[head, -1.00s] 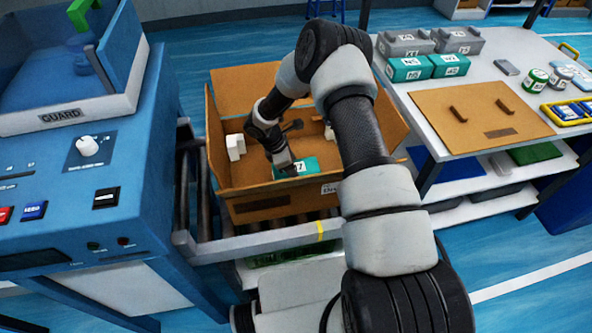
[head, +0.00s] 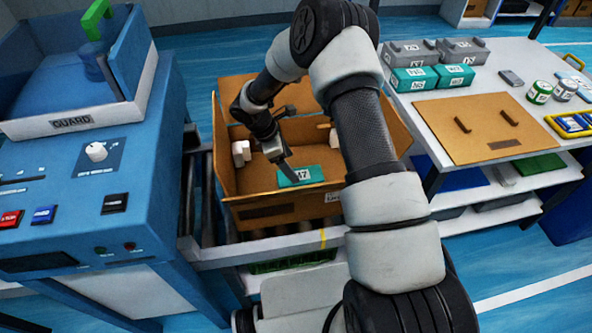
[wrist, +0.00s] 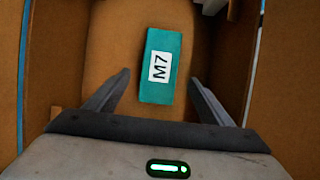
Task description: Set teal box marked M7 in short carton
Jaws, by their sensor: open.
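The teal box marked M7 (head: 300,176) lies inside the open brown carton (head: 268,207) on the roller conveyor. In the wrist view the teal box (wrist: 160,66) rests on the carton floor (wrist: 110,50), label up, with bare floor on both sides. My gripper (head: 290,172) reaches down into the carton just above the box. In the wrist view its two fingers (wrist: 158,88) are spread wide, one on each side of the box's near end and apart from it. Nothing is held.
White blocks (head: 240,153) sit at the carton's inner sides. The blue GUARD machine (head: 75,190) stands left. The right table holds several grey and teal boxes (head: 414,78), a brown flat panel (head: 488,128), cans (head: 540,92) and a yellow-rimmed tray (head: 572,124).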

